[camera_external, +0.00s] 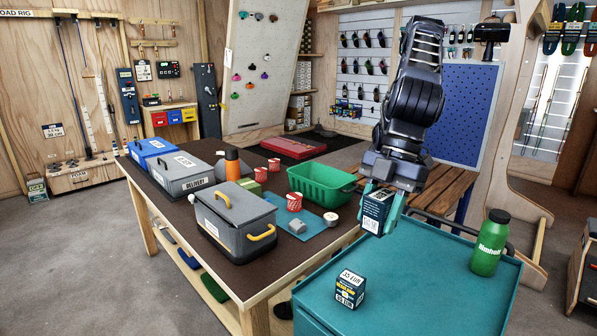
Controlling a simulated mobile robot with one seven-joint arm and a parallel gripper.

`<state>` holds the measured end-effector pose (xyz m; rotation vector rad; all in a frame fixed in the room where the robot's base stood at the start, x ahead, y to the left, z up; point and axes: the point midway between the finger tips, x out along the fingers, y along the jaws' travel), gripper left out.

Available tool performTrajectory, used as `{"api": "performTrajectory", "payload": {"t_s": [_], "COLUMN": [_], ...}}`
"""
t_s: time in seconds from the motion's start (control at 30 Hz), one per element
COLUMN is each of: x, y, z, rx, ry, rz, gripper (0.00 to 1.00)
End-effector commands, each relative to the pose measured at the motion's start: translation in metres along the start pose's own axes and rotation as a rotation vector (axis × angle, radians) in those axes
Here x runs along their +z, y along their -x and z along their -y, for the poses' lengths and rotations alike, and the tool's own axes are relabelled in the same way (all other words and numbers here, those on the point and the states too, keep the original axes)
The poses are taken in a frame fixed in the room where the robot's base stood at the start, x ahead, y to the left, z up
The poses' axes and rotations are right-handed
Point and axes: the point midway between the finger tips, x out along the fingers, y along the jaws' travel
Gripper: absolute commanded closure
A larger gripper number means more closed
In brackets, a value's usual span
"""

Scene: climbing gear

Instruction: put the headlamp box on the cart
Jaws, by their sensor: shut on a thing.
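My gripper (378,222) points down with its teal fingers shut on a small dark box (376,208) with white print. The held box is at the far left corner of the teal cart (440,285), beside the table edge; I cannot tell whether it touches the cart top. A second small dark box (350,288) with a white price label stands on the cart near its front left. The print is too small to tell which box is the headlamp box.
A green bottle (490,243) stands at the cart's right side; the cart's middle is clear. A wooden bench (445,187) stands behind.

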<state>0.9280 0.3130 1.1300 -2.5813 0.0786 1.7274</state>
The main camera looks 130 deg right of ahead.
Motion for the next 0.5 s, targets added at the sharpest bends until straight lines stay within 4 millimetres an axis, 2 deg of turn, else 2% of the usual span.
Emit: {"api": "performTrajectory", "payload": {"t_s": [0.03,0.1,0.3,0.5], "x": [0.007,0.015,0.034,0.045], "y": [0.003,0.006,0.014,-0.017], "z": [0.015,0.029,0.062,0.06], "rx": [-0.006,-0.011,-0.024,-0.021], "ry": [0.015,0.028,0.06,0.058], "rz": [-0.001,-0.001,-0.002,0.001], "gripper": [0.84,0.84,0.84,0.84]}}
